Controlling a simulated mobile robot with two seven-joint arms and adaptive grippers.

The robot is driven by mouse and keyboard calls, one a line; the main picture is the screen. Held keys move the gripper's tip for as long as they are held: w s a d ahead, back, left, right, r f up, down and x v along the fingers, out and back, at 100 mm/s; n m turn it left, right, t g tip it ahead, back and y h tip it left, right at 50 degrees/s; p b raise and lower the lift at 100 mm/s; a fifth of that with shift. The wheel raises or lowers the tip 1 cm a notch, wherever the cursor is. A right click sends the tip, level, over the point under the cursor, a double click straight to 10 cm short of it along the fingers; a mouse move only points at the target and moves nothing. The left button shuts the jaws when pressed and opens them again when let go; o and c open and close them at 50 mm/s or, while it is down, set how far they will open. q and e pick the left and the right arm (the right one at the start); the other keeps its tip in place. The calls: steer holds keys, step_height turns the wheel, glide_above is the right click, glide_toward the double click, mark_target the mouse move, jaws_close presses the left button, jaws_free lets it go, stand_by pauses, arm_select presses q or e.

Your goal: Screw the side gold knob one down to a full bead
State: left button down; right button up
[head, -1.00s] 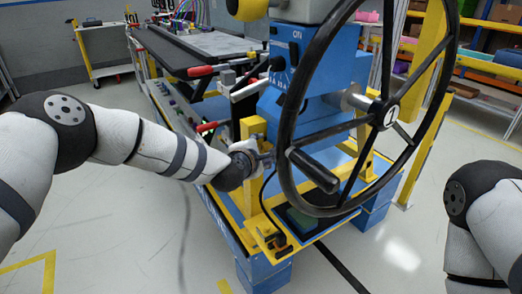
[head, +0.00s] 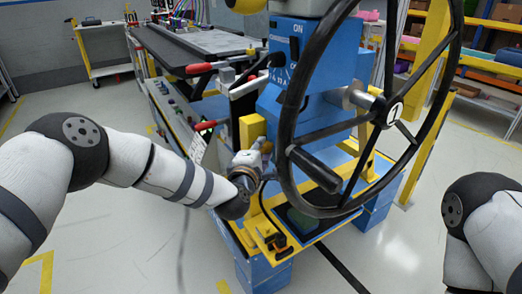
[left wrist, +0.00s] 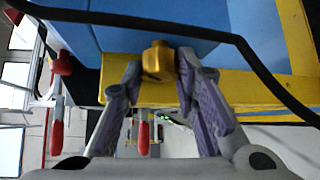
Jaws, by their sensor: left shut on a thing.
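The gold knob (left wrist: 158,62) sticks out from the yellow side bar (left wrist: 130,92) in the left wrist view. My left gripper (left wrist: 157,76) has one finger on each side of the knob and is shut on it. In the head view my left gripper (head: 262,152) is at the left side of the blue machine, by a yellow block, and it hides the knob there. My right gripper is out of view; only part of my right arm shows at the right edge.
A large black handwheel (head: 388,112) with a handle stands just right of the gripper. Red-handled clamps (head: 206,68) are above and left of it. A black cable (left wrist: 240,45) crosses close to the knob. Open floor lies at the left.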

arm_select(q)
steer(key=shift+f+m+t+h+b, duration=0.15)
steer(key=shift+m+t+b, duration=0.4)
steer(key=shift+m+t, duration=0.3)
steer(key=shift+f+m+t+h+b, duration=0.15)
steer(key=shift+m+t+b, duration=0.4)
steer(key=shift+m+t, duration=0.25)
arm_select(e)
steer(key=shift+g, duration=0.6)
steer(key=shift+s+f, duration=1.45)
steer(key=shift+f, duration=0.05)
arm_select(q)
steer(key=shift+r, duration=0.1)
steer(key=c, duration=1.2)
jaws_free()
steer(key=shift+a, duration=0.1)
steer(key=shift+c, duration=0.2)
steer(key=shift+s, duration=0.1)
steer(key=v, duration=1.1)
steer(key=shift+s, duration=0.4)
